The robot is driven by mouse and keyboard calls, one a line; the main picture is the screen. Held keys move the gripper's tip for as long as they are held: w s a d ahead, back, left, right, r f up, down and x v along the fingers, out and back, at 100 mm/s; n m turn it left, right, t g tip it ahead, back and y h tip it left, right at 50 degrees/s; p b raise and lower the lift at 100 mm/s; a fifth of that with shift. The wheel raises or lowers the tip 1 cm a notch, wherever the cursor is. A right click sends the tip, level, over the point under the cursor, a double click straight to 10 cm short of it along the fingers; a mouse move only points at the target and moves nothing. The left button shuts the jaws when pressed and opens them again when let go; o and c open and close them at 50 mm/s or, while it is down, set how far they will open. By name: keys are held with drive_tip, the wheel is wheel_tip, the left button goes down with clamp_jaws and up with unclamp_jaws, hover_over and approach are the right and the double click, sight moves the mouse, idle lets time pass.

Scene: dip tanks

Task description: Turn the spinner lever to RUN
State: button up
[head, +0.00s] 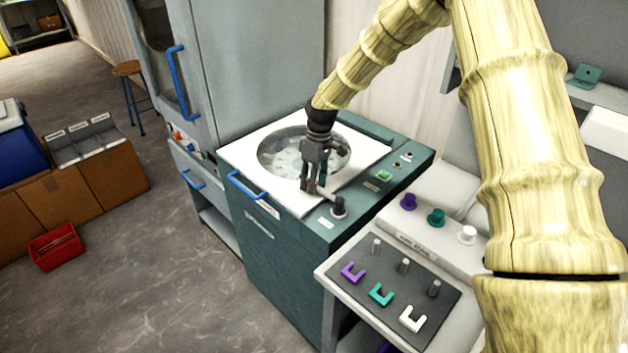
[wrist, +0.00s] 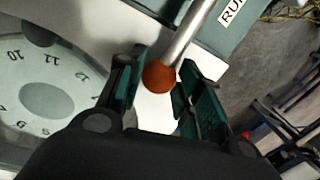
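The spinner is a dark green cabinet with a white top and a round window (head: 278,150); numbers on its disc show in the wrist view (wrist: 40,95). Its lever is a metal rod with an orange-brown ball end (wrist: 158,77); in the head view the lever's round base (head: 338,208) is at the front right of the top. A RUN label (wrist: 230,12) is beside the rod in the wrist view. My gripper (head: 312,188) points down over the top's front edge. Its fingers (wrist: 163,90) are apart, one on each side of the ball. I cannot tell whether they touch it.
A blue handle (head: 245,186) sticks out at the spinner's front left. A green button (head: 384,175) is on the panel behind the lever. A side table (head: 340,285) with pegs, coloured hooks and knobs stands at the right. The floor in front is clear.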

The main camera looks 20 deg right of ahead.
drive_tip(key=shift+o, duration=1.2)
drive_tip(key=shift+w, duration=0.1)
wheel_tip(320, 180, up, 12)
drive_tip(key=w+d, duration=0.1)
drive_tip(key=d, duration=0.1)
drive_tip(key=shift+w+f, duration=0.15)
